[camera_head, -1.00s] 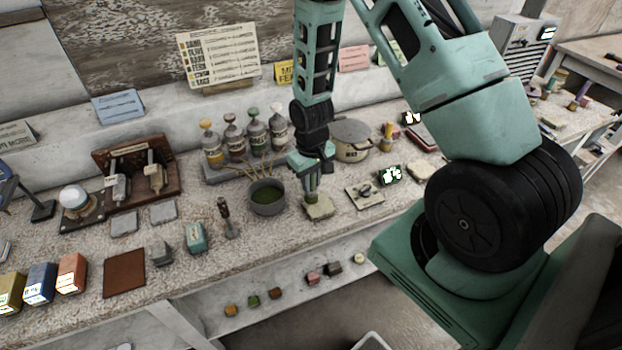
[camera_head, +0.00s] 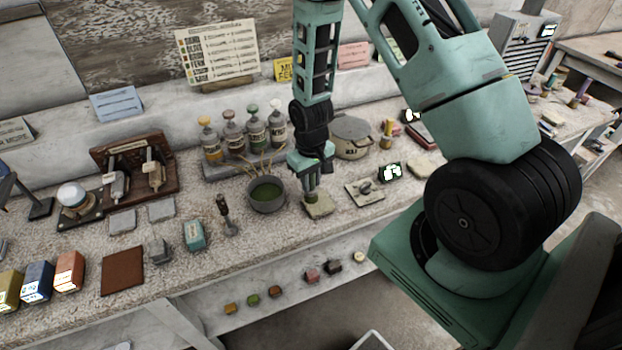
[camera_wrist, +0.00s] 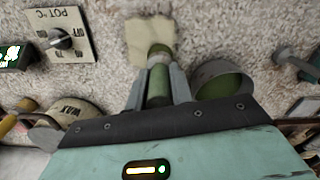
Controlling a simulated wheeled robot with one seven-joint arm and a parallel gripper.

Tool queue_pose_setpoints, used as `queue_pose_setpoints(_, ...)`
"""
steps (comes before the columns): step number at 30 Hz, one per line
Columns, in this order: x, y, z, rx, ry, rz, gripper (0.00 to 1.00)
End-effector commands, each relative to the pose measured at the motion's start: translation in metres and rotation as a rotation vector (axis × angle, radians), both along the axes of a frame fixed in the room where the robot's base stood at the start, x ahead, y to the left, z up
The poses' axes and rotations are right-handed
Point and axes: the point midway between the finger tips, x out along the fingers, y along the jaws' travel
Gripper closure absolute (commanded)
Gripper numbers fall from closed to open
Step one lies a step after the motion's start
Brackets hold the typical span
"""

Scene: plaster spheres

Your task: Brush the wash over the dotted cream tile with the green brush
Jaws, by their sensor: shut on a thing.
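My gripper (camera_head: 311,178) points down at the middle of the bench, shut on the green brush (camera_wrist: 158,82). The brush's handle sits between the two fingers in the wrist view, with its head toward the tile. The cream tile (camera_head: 320,207) lies flat on the bench under the brush; it also shows in the wrist view (camera_wrist: 150,30). The brush head is at the tile's near edge in the wrist view, and I cannot tell whether it touches. No dots can be made out on the tile. A grey pot of green wash (camera_head: 266,194) stands just left of the gripper.
A plate with a knob marked POT (camera_head: 365,193) lies right of the tile. A lidded wax pot (camera_head: 351,138) stands behind. Several bottles (camera_head: 234,138) stand in a rack at the back. A small upright tool (camera_head: 228,216) stands left of the wash pot.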

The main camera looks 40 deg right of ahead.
Motion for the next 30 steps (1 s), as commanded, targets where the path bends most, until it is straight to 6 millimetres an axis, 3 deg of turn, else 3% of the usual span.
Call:
queue_pose_setpoints(19, -0.018, 0.005, -0.001, 0.000, 0.000, -0.001, 1.00)
queue_pose_setpoints(30, -0.012, 0.004, -0.001, 0.000, -0.001, 0.000, 1.00)
